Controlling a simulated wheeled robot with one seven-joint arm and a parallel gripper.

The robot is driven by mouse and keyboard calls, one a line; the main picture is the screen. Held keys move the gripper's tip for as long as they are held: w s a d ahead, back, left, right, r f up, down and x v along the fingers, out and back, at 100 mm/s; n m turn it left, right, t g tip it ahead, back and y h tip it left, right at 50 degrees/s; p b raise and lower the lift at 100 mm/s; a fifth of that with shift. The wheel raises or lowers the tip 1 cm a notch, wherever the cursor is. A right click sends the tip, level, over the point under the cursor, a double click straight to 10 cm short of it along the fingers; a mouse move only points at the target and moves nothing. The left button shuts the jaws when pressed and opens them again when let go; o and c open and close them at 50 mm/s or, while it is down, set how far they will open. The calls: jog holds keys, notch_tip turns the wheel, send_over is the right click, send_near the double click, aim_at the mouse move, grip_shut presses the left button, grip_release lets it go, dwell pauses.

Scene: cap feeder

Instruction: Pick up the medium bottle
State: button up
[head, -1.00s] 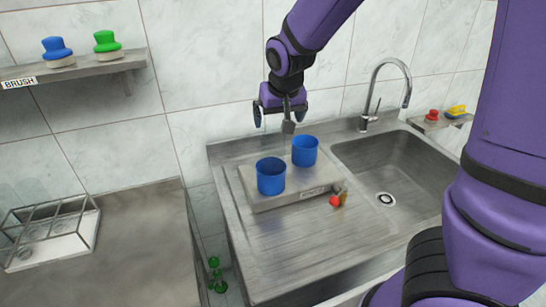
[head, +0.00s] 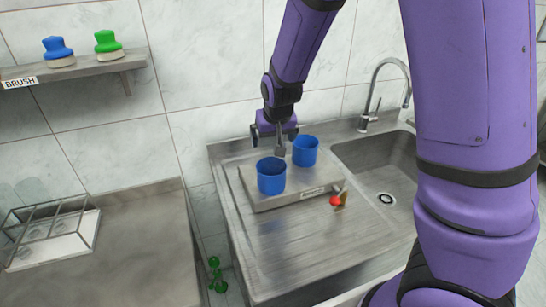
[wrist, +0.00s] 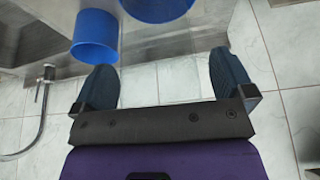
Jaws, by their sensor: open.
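My gripper (head: 274,136) is open and empty, behind and above two blue cups on a raised metal platform. The left blue cup (head: 271,176) stands nearer the head camera, and the right blue cup (head: 305,151) stands further back. No thing is clearly a medium bottle. A small amber item (head: 342,200) lies beside a red round piece (head: 335,201) at the platform's front right. A green bottle-like shape (head: 216,276) is low beside the counter.
The platform (head: 260,204) sits on the sink's drainboard (head: 290,240). A sink basin and tap (head: 366,118) are to the right. A wire rack (head: 52,240) stands on the left counter. A wall shelf (head: 70,71) holds a blue and a green brush.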

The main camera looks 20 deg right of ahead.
jog(key=c, duration=1.2)
jog(key=shift+r, duration=0.1)
notch_tip(320, 180, up, 24)
jog(key=shift+f, duration=0.1)
dwell(0.8)
